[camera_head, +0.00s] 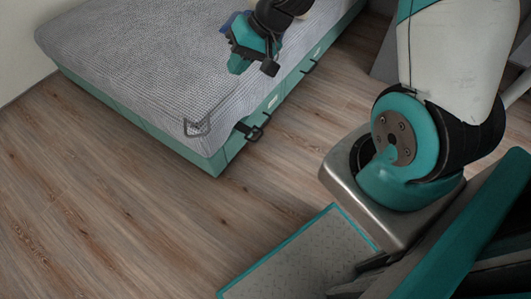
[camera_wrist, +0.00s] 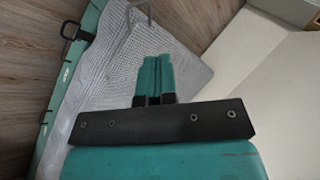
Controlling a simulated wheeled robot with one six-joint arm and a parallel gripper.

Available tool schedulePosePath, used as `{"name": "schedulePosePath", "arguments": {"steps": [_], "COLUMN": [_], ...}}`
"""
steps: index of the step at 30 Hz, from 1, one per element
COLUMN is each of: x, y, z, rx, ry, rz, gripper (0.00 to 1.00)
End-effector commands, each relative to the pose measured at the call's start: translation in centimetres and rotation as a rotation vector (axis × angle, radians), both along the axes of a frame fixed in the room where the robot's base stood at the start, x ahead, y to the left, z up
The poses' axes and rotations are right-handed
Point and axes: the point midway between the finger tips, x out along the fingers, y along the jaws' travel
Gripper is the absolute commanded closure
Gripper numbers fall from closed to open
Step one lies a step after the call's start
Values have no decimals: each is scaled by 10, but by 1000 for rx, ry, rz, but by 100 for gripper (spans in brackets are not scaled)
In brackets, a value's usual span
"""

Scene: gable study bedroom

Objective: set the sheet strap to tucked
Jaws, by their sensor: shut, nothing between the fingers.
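The bed (camera_head: 130,113) has a grey textured sheet (camera_head: 120,50) over a teal base. A thin dark strap outline (camera_head: 197,128) lies on the sheet at the near corner; I take it for the sheet strap, but cannot tell whether it is tucked. The wrist view shows part of a strap-like loop (camera_wrist: 138,8) at its top edge. My gripper (camera_head: 238,65) is over the bed near its right side, behind that corner, and is empty. In the wrist view my gripper's teal fingers (camera_wrist: 157,58) are together over the grey sheet.
A black handle-like fitting (camera_head: 250,131) sticks out of the bed's side near the corner, and shows in the wrist view (camera_wrist: 75,30). A second one (camera_head: 308,67) is farther along. The wooden floor (camera_head: 90,200) in front of the bed is clear.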

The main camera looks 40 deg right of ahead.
Motion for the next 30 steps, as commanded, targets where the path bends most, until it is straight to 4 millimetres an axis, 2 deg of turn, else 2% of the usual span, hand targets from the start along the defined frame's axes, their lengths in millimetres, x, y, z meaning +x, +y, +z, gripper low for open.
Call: {"name": "schedulePosePath", "arguments": {"steps": [1, 2, 3, 5, 6, 9, 12, 13, 15, 19, 22, 30], "x": [8, 13, 17, 22, 23, 20, 13, 10, 4, -4, -6, -6], "y": [-20, -31, -46, -68, -83, -117, -145, -151, -164, -176, -179, -179], "z": [-67, -91, -123, -171, -203, -276, -336, -350, -377, -405, -410, -408], "rx": [28, 42, 60, 87, 104, 139, 165, 172, 181, 191, 194, 194], "ry": [16, 19, 24, 29, 32, 38, 44, 46, 47, 49, 49, 49], "rz": [-92, -145, -215, -323, -395, -565, -712, -747, -820, -898, -920, -919], "gripper": [100, 100, 100, 100, 100, 100, 100, 100, 100, 100, 100, 100]}}
